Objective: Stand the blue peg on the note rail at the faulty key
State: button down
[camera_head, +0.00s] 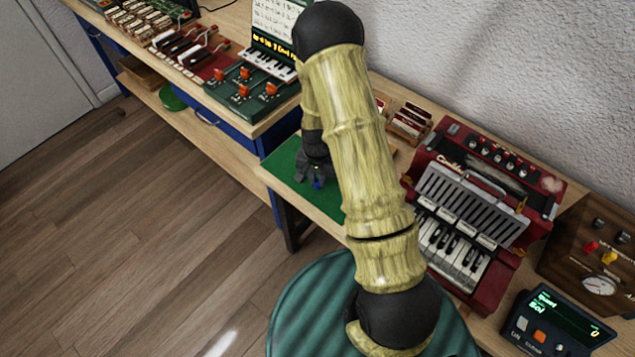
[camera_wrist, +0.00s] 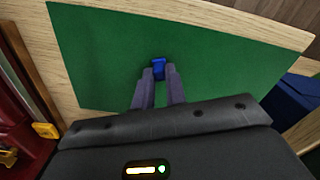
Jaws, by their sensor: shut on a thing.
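The blue peg (camera_head: 317,184) is small and shows just below my gripper (camera_head: 316,176) in the head view, over the green mat (camera_head: 334,201). In the wrist view the blue peg (camera_wrist: 158,67) is between the tips of the two grey fingers of my gripper (camera_wrist: 158,74), which is shut on it. The green mat (camera_wrist: 210,50) lies behind it; I cannot tell whether the peg touches the mat. A small keyboard (camera_head: 271,64) stands below a lit screen at the back. I cannot pick out the note rail or a faulty key.
A red accordion (camera_head: 500,170) with piano keys lies right of my arm. Small red-and-white boxes (camera_head: 411,122) stand behind the arm. A green panel with orange levers (camera_head: 243,92) is on the left bench. My arm hides part of the bench.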

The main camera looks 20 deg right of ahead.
aim_at(317, 181)
jog(key=shift+r, duration=0.1)
notch_tip(317, 181, up, 10)
jog(key=shift+b, duration=0.45)
dwell(0.6)
